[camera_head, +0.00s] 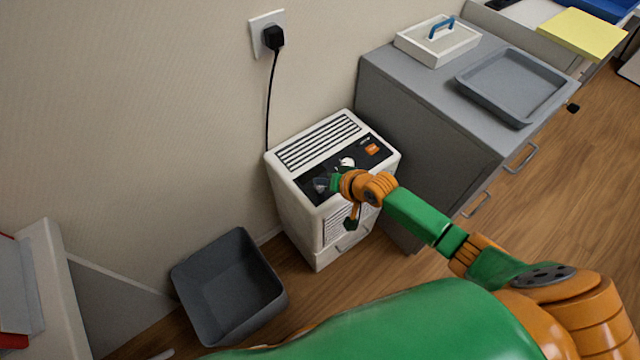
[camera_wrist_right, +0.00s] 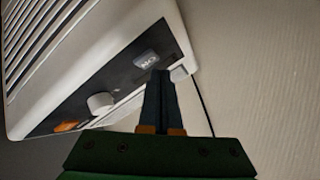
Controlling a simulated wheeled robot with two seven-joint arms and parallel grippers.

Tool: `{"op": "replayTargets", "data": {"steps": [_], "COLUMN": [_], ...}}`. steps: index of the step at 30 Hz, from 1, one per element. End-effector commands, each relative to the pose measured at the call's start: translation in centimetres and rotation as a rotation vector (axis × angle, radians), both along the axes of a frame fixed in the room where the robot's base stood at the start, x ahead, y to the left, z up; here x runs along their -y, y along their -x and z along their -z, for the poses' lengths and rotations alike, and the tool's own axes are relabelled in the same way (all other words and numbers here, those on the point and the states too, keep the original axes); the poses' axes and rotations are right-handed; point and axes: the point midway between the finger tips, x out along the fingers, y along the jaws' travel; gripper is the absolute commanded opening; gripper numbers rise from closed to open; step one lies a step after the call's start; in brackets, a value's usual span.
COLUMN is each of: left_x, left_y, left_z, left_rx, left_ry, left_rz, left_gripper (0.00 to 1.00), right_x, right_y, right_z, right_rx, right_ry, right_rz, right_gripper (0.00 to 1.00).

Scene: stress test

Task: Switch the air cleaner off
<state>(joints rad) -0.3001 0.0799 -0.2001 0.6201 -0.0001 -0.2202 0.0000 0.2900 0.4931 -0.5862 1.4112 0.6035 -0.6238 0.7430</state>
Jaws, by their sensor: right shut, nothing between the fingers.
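The air cleaner (camera_head: 283,185) is a white box standing on the floor against the wall. Its top has a slotted grille and a dark control panel (camera_head: 322,187) with a white knob (camera_head: 347,162) and an orange patch (camera_head: 372,149). In the right wrist view the panel shows the knob (camera_wrist_right: 100,103), the orange patch (camera_wrist_right: 67,125) and a grey rectangular button (camera_wrist_right: 146,58) with pale marks. My right gripper (camera_wrist_right: 162,74) is shut and empty, its tips beside the button; contact cannot be told. The head view shows the right gripper (camera_head: 325,184) over the panel's left end. My left gripper is out of view.
A black plug (camera_head: 273,38) sits in the wall socket, with its cord running down behind the cleaner. A dark grey bin (camera_head: 215,290) stands left of the cleaner. A grey cabinet (camera_head: 420,125) close on the right carries a white caddy (camera_head: 425,50) and a grey tray (camera_head: 490,98).

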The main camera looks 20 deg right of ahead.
Motion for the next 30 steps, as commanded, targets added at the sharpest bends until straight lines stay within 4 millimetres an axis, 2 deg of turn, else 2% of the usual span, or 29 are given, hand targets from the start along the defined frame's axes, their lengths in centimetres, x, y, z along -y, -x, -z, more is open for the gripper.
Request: {"op": "replayTargets", "data": {"steps": [14,27,29,30], "left_x": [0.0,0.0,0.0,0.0], "left_y": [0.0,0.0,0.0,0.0], "left_z": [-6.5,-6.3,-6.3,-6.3], "left_rx": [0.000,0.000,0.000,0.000], "left_ry": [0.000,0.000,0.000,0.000], "left_rz": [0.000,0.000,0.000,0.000], "left_gripper": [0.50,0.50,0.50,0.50], "right_x": [0.0,0.0,-0.6,-1.5], "right_y": [0.0,0.1,0.8,1.9], "right_z": [-6.2,-5.9,-5.7,-5.5], "right_rx": [0.000,-0.001,-0.010,-0.020], "right_ry": [-0.001,0.001,0.011,0.026], "right_rz": [0.001,-0.001,-0.024,-0.059], "right_gripper": [0.00,0.00,0.00,0.00]}}
